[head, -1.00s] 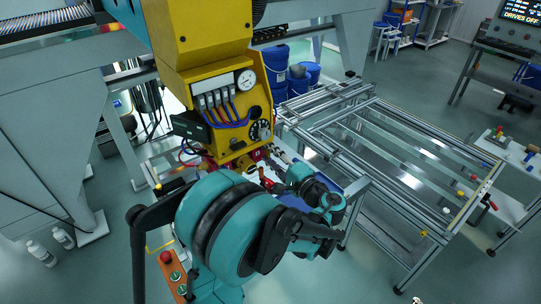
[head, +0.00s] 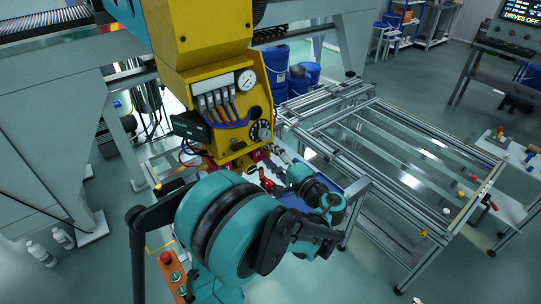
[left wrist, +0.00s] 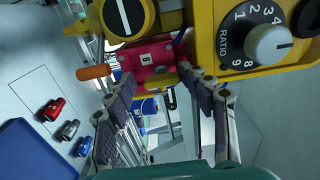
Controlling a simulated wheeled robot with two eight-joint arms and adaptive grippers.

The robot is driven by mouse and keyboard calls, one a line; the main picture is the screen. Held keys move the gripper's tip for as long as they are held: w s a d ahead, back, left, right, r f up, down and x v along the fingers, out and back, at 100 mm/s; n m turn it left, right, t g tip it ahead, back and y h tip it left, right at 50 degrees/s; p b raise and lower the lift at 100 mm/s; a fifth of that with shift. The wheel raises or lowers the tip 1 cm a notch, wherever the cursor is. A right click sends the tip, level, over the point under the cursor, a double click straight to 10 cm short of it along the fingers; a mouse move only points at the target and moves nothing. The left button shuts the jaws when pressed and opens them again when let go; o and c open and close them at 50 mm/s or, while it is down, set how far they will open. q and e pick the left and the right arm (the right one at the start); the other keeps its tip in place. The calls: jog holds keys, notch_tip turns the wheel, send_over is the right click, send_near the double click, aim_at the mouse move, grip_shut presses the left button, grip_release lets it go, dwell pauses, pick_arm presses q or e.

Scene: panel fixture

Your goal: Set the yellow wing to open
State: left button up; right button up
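A short yellow wing handle (left wrist: 186,76) shows beside a red block (left wrist: 148,60) in the left wrist view. My left gripper (left wrist: 160,82) is open, with one finger on each side of the picture. The yellow handle lies between the fingers in the picture, nearer the right one; I cannot tell whether they touch. In the head view my left gripper (head: 272,163) is small and partly hidden by my teal arm, just below the yellow panel (head: 225,95). The yellow handle is not clear there.
An orange handle (left wrist: 93,71) sticks out left of the red block. A black knob (left wrist: 125,15) and a ratio dial (left wrist: 268,45) sit close above. Loose fittings (left wrist: 68,130) and a blue tray (left wrist: 28,150) lie at left. A metal frame table (head: 390,150) stands right of the panel.

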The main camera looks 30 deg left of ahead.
pick_arm(q)
jog(key=v, duration=0.8)
dwell(0.5)
jog(key=s+a+f+n+g+h, duration=0.1)
jog(key=s+f+h, duration=0.6)
jog(key=s+h, duration=0.15)
jog(key=s+d+f+n+t+h, duration=0.1)
jog(key=s+d+n+h, duration=0.2)
jog(key=s+d+h, duration=0.3)
jog(key=d+h, duration=0.2)
jog(key=d, duration=0.1)
jog(key=shift+s+f, duration=0.3)
jog(key=shift+s, duration=0.1)
